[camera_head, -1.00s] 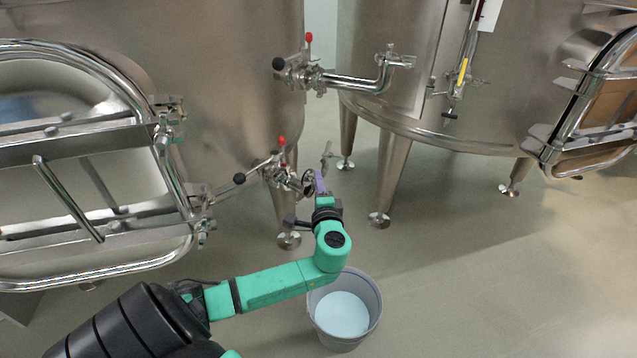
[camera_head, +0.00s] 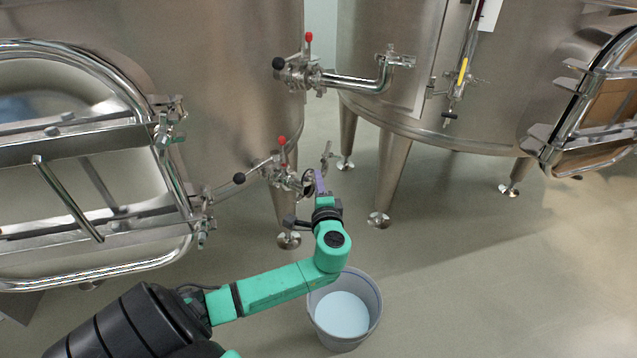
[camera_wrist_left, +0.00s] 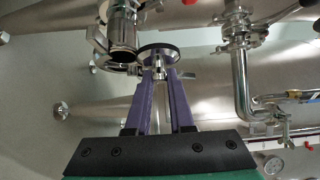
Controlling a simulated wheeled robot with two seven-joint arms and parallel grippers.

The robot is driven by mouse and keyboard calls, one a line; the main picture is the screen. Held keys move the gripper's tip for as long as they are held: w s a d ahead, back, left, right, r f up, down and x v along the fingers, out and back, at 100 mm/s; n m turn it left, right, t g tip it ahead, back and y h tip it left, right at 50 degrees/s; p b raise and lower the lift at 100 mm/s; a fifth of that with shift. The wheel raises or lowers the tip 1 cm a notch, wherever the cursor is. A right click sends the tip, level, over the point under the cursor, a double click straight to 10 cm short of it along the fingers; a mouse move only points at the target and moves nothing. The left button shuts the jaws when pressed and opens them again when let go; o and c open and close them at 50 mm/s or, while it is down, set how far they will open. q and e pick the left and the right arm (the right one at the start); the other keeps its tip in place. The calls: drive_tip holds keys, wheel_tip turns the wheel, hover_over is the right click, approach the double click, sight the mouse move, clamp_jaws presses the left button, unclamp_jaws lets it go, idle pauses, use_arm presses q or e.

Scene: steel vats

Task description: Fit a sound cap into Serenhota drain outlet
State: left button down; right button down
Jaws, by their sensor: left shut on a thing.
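The drain outlet (camera_head: 285,178) is a steel valve fitting with a red knob, low on the left vat. In the left wrist view its dark open end (camera_wrist_left: 123,50) shows at upper left. My left gripper (camera_head: 320,184) is in front of this outlet. In the wrist view its purple fingers (camera_wrist_left: 160,80) are shut on a round cap (camera_wrist_left: 158,51) with a dark rim. The cap is just right of the outlet's end; I cannot tell whether they touch. An open metal clamp (camera_wrist_left: 98,40) shows beside the outlet. My right gripper is not in view.
A bucket (camera_head: 374,322) with pale liquid stands on the floor below my left forearm. An upper pipe with a valve (camera_head: 345,82) sticks out above the outlet. Vat legs (camera_head: 392,180) stand behind. The floor at right is clear.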

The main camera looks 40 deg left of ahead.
use_arm(q)
drive_tip(key=shift+f+b, duration=0.35)
drive_tip(key=shift+f, duration=0.05)
drive_tip(key=shift+f+b, duration=1.55)
drive_tip(key=shift+f, duration=0.25)
drive_tip(key=c, duration=0.7)
unclamp_jaws()
drive_tip(key=shift+r, duration=0.1)
drive_tip(key=v, duration=1.4)
drive_tip(key=shift+s+d+p, duration=0.15)
drive_tip(key=shift+d+p, duration=0.1)
drive_tip(key=shift+p, duration=0.15)
